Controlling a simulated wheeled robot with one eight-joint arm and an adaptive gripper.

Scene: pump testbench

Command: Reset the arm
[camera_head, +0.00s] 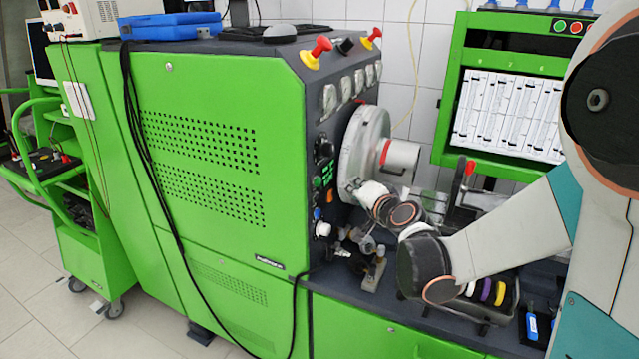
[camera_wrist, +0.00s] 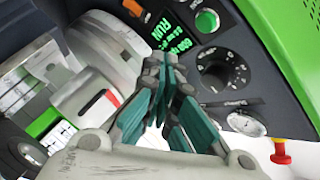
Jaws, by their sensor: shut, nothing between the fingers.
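My gripper (camera_wrist: 165,65) shows in the wrist view with its teal fingers shut and empty. It is in front of the pump bench's dark control panel (camera_wrist: 262,75). In the head view my arm reaches in from the right, and its wrist end is near the panel, in front of the round metal flange (camera_head: 362,150). The fingers cannot be made out clearly there. In the wrist view a lit green display (camera_wrist: 172,38), a green button (camera_wrist: 206,21) and a black rotary knob (camera_wrist: 222,70) lie beyond and right of the fingers.
The green bench cabinet (camera_head: 215,160) fills the middle of the head view. Red knobs (camera_head: 317,52) and gauges (camera_head: 346,88) line its top edge. Coloured rings (camera_head: 487,290) sit on the bench below my arm. A green cart (camera_head: 80,240) stands at the left.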

